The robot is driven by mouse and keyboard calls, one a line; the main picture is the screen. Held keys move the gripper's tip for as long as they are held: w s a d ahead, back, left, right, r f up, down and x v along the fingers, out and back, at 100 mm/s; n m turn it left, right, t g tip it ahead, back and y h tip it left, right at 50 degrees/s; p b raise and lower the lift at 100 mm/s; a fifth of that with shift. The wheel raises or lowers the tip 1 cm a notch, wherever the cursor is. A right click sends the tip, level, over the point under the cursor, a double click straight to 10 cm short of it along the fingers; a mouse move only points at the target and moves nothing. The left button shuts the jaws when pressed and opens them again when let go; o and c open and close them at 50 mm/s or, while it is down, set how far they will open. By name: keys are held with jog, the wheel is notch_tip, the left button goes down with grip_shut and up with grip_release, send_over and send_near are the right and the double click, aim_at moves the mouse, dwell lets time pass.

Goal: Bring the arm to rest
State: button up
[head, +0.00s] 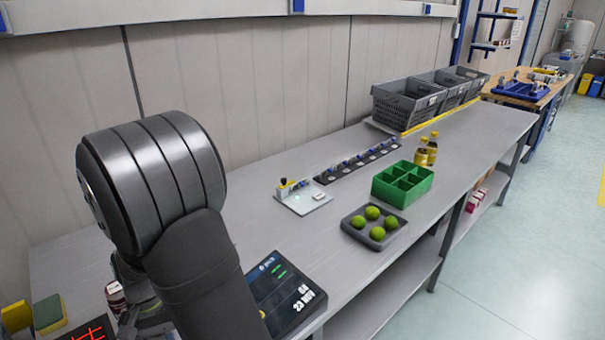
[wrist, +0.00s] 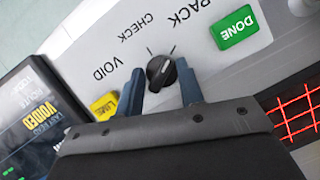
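In the wrist view, the two blue fingers of my gripper (wrist: 160,82) are apart, with a black rotary knob (wrist: 160,72) showing between their tips. I cannot tell whether either finger touches the knob. The knob sits on a light grey panel (wrist: 110,65) printed with VOID, CHECK and PACK. In the head view, my dark arm fills the lower left and hides the gripper and knob.
A green DONE button (wrist: 236,27) and a yellow button (wrist: 104,106) flank the knob. A dark screen (wrist: 40,115) reads VOIDED. On the bench stand a tray of green balls (head: 350,222), a green divided box (head: 402,184) and grey crates (head: 408,103).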

jog(key=n+t+h, duration=0.1)
jog(key=n, duration=0.3)
jog(key=shift+n, duration=0.3)
jog(key=o, duration=0.6)
jog(key=shift+c, duration=0.2)
notch_tip(320, 180, up, 18)
jog(key=n+t+y, duration=0.3)
jog(key=n, duration=0.6)
jog(key=f, duration=1.7)
jog(key=shift+s+d+f, duration=0.2)
jog(key=c, duration=1)
